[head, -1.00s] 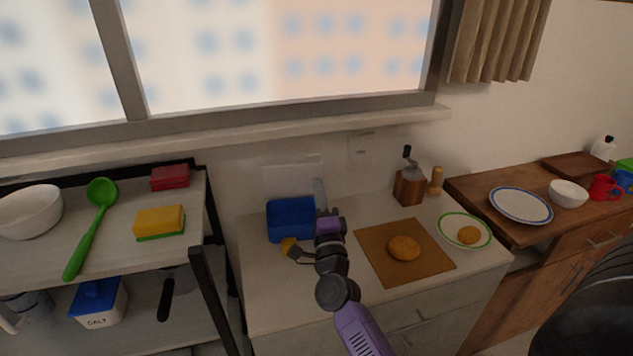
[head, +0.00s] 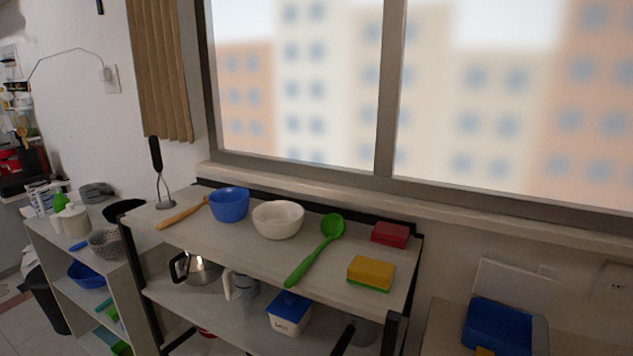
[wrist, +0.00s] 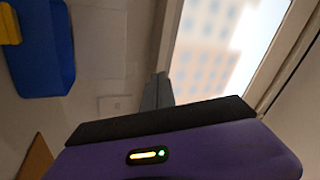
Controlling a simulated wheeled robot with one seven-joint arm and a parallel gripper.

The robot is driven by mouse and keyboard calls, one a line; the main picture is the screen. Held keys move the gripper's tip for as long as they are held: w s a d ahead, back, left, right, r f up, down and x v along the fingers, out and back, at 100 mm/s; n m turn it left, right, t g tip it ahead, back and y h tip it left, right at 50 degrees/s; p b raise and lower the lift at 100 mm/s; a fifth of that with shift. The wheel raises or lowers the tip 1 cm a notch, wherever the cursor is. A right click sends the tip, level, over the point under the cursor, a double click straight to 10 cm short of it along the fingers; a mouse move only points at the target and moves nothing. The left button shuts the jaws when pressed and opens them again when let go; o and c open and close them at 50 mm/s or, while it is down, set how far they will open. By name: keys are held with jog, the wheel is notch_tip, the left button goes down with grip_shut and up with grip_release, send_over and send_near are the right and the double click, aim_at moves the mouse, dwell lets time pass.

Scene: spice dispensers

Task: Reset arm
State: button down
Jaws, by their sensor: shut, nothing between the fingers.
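My gripper (wrist: 157,92) shows in the wrist view as a purple body with grey fingers shut together and nothing between them. The fingers point up toward the wall and window. In the head view only the grey fingertips of my gripper (head: 540,335) show, at the right edge of a blue bin (head: 497,328); the rest of the arm is below the picture. The blue bin also shows at upper left in the wrist view (wrist: 42,60), apart from the fingers, with a yellow thing (wrist: 9,24) at it.
A black-framed shelf holds a blue bowl (head: 229,205), a white bowl (head: 278,220), a green ladle (head: 320,250), a yellow sponge (head: 371,272) and a red block (head: 390,234). A salt container (head: 289,314) stands below. A window frame (head: 393,120) rises behind the counter.

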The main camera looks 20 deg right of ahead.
jog(key=s+a+f+n+t+y, duration=0.25)
jog(key=a+n+y, duration=0.25)
jog(key=a+n, duration=0.4)
jog(key=s+a+f+n+t+y, duration=0.1)
jog(key=s+a+f+n+y, duration=0.35)
jog(key=a, duration=0.65)
jog(key=s+a+f+n+g+y, duration=0.1)
jog(key=s+a+n+g+y, duration=0.2)
jog(key=s+a+n+y, duration=0.5)
jog(key=s+a+n, duration=0.2)
jog(key=s+a, duration=0.2)
jog(key=shift+s+a+f, duration=0.2)
jog(key=shift+s+f, duration=0.15)
jog(key=shift+f, duration=0.05)
